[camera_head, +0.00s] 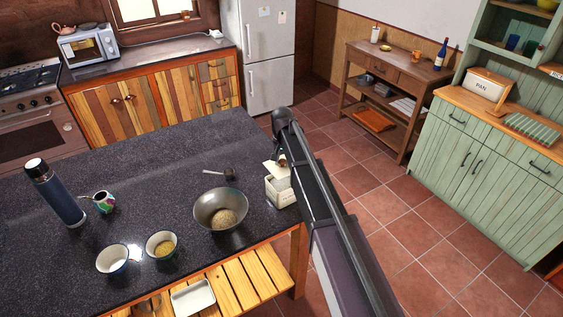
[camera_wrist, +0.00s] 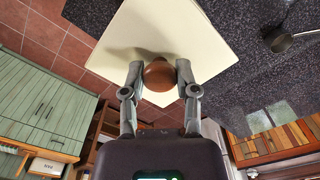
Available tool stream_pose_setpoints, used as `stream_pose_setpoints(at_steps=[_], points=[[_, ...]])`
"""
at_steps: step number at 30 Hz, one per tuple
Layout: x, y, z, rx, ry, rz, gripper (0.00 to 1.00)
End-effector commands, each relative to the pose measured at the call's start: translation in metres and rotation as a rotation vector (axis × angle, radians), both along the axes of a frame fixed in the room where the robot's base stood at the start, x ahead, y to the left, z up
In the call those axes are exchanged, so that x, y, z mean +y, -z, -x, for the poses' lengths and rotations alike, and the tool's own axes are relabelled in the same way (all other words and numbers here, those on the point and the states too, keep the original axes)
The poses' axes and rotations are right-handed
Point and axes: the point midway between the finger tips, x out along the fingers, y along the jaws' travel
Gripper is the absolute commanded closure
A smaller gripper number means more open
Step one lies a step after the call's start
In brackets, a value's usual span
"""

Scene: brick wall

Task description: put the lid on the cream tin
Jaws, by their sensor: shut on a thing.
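The cream tin (camera_head: 281,193) stands near the right end of the dark speckled counter, to the right of the metal bowl. The cream square lid (camera_head: 273,172) shows just above the tin's top, partly hidden by my arm. In the wrist view the lid (camera_wrist: 150,32) fills the upper middle, with a round brown knob (camera_wrist: 158,76). My gripper (camera_wrist: 160,77) is shut on this knob, one finger on each side. In the head view my gripper (camera_head: 282,160) is over the tin and mostly hidden by my arm. Whether lid and tin touch, I cannot tell.
A metal bowl of grain (camera_head: 221,210) stands close left of the tin, with a dark scoop (camera_head: 229,174) behind it. Two small bowls, a patterned cup (camera_head: 104,202) and a blue flask (camera_head: 54,193) are farther left. The counter's right edge (camera_head: 291,222) is close to the tin.

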Motion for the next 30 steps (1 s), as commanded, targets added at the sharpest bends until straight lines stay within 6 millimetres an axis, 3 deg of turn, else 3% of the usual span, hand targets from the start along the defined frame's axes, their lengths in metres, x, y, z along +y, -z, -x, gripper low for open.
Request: stream_pose_setpoints(at_steps=[14,30], points=[[0.001,0.006,0.0,0.0,-0.001,0.0,1.0],[0.002,0.041,0.001,0.0,-0.002,0.0,1.0]])
